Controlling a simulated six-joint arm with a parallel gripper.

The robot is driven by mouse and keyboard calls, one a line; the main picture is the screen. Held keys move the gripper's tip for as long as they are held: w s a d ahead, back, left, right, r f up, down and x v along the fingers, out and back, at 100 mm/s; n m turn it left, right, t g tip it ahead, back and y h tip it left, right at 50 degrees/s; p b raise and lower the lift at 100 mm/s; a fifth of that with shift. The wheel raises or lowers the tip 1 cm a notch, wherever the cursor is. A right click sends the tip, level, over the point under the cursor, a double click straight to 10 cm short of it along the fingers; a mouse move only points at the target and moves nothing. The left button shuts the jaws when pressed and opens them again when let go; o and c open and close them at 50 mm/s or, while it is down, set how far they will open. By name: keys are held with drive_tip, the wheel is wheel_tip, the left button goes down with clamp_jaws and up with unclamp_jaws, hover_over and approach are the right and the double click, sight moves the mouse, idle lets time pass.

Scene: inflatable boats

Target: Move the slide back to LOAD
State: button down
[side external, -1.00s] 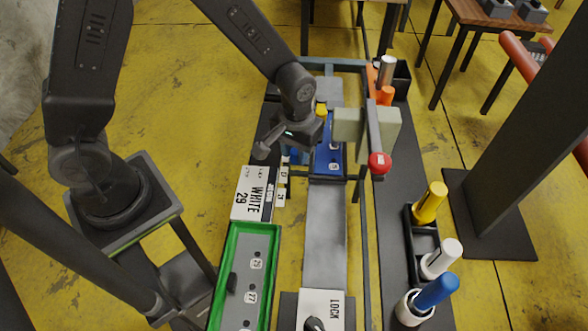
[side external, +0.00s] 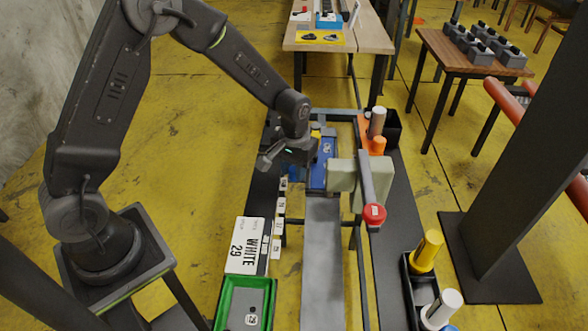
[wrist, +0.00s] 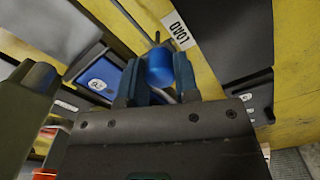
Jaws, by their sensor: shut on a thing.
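The slide is a blue plate (side external: 322,172) on the grey rail (side external: 322,250), left of the pale blocks in the side external view. In the wrist view its blue surface (wrist: 112,88) carries a white numbered disc. My gripper (wrist: 160,78) is shut on a blue round knob (wrist: 160,64), which shows between the fingers. In the side external view my gripper (side external: 288,160) is at the slide's left side, and the knob is mostly hidden there. A white LOAD label (wrist: 178,30) shows beyond the fingers in the wrist view, a little right of the knob.
Pale green-grey blocks (side external: 342,175) and a red-ended bar (side external: 374,214) stand right of the rail. A WHITE 29 sign (side external: 246,246) and green tray (side external: 228,300) lie at the near left. Small white tags (side external: 280,207) line the rail. Coloured bottles (side external: 427,250) stand at the right.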

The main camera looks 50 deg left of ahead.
drive_tip(key=shift+w+a+r, duration=0.1)
drive_tip(key=shift+w+a, duration=0.2)
drive_tip(key=c, duration=1.2)
unclamp_jaws()
drive_tip(key=shift+o, duration=0.4)
drive_tip(key=shift+s+d, duration=0.1)
wheel_tip(320, 180, up, 14)
